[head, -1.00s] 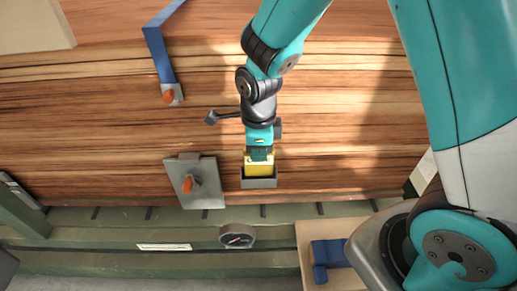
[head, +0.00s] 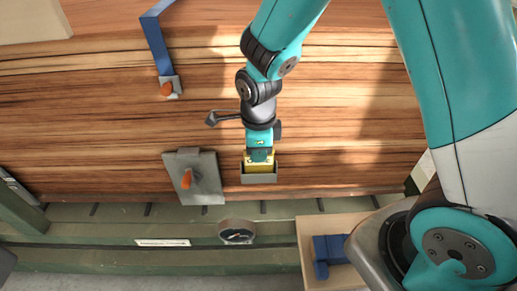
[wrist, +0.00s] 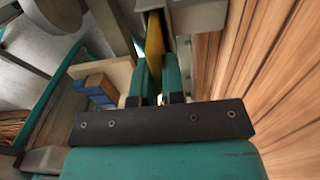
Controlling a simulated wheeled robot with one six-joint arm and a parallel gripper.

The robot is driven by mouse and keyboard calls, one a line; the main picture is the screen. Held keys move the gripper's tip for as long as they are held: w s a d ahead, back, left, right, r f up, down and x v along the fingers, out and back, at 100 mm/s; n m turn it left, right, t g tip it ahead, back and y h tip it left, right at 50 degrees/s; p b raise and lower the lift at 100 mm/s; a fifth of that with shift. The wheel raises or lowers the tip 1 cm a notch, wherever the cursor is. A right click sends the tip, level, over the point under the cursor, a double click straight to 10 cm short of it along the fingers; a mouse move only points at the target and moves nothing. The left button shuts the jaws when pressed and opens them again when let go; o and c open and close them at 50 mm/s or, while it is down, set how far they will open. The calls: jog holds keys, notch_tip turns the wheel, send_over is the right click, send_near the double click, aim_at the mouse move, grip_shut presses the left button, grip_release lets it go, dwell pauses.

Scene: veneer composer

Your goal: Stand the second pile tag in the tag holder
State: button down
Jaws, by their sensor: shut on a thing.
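The yellow pile tag (head: 259,168) is in my gripper (head: 260,158), with its lower part behind the front wall of the grey tag holder (head: 258,178). In the wrist view the yellow tag (wrist: 154,45) stands between the two teal fingers (wrist: 153,80), which are shut on it. The grey holder (wrist: 193,18) also shows there, beside the tag at the top. Whether the tag touches the holder's floor is hidden.
A grey plate with an orange lever (head: 194,178) lies left of the holder on the wood veneer (head: 120,130). A blue arm with an orange knob (head: 166,88) is farther back. A round gauge (head: 237,232) sits on the green front rail. A wooden tray (head: 310,255) holds blue blocks (head: 328,255).

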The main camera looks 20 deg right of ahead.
jog(key=c, duration=1.1)
grip_release()
jog(key=shift+r, duration=0.1)
notch_tip(320, 180, up, 17)
jog(key=p, duration=1.6)
jog(key=shift+r+p, duration=0.1)
jog(key=shift+p, duration=0.25)
